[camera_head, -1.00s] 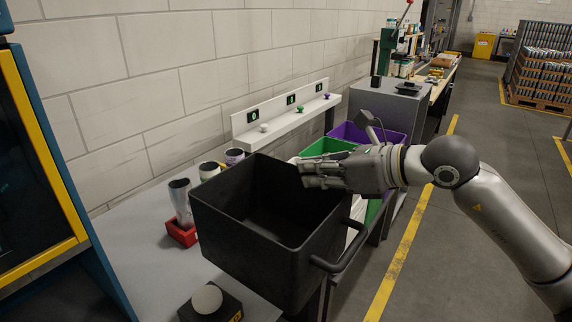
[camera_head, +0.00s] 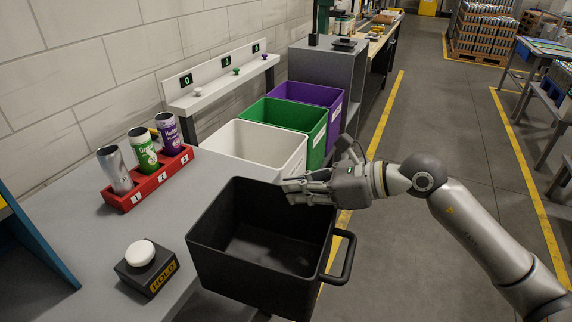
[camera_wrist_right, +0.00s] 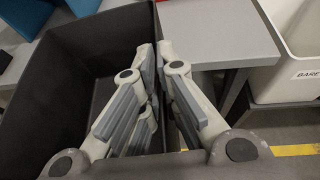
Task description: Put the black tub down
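The black tub (camera_head: 235,278) is open, looks empty and is roughly level at the lower middle of the head view. It overlaps the right edge of the grey table (camera_head: 75,235), and its underside is hidden. My right gripper (camera_head: 290,190) is at the tub's far rim. In the right wrist view, the fingers of the right gripper (camera_wrist_right: 160,85) close on both sides of the wall of the tub (camera_wrist_right: 70,75), one inside and one outside. My left gripper is out of view.
A red rack (camera_head: 150,180) with three cans and a black HOLD box (camera_head: 147,270) with a white button stand on the table. White (camera_head: 258,146), green (camera_head: 318,133) and purple (camera_head: 337,98) bins stand beyond the tub. Open floor (camera_head: 420,130) lies to the right.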

